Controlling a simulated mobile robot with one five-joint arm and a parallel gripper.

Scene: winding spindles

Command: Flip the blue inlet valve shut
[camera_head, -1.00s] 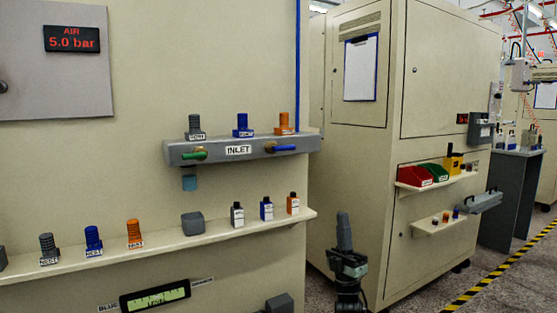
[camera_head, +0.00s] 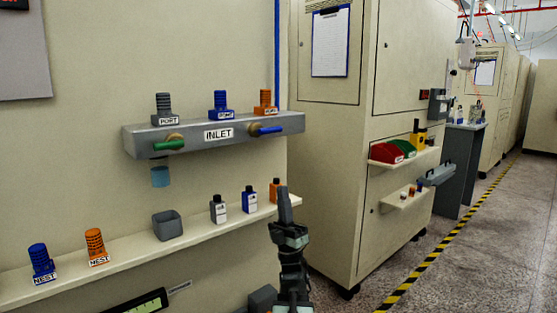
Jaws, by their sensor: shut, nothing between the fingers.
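The blue inlet valve handle (camera_head: 266,130) sticks out sideways to the right from its brass body on the grey INLET manifold (camera_head: 141,142). A green valve handle (camera_head: 170,146) is on the same manifold, to the left of the INLET label (camera_head: 218,134). My gripper (camera_head: 283,192) is shut and empty, pointing up, low in front of the right end of the shelf. In the picture it is below and slightly right of the blue handle, apart from it. It partly covers the orange bottle (camera_head: 276,184).
Grey, blue and orange ports stand on top of the manifold. The shelf (camera_head: 135,249) below holds a grey cup (camera_head: 167,225), small bottles and nests. A second cabinet (camera_head: 350,150) with shelves and bins (camera_head: 387,152) stands to the right. Open floor lies at the far right.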

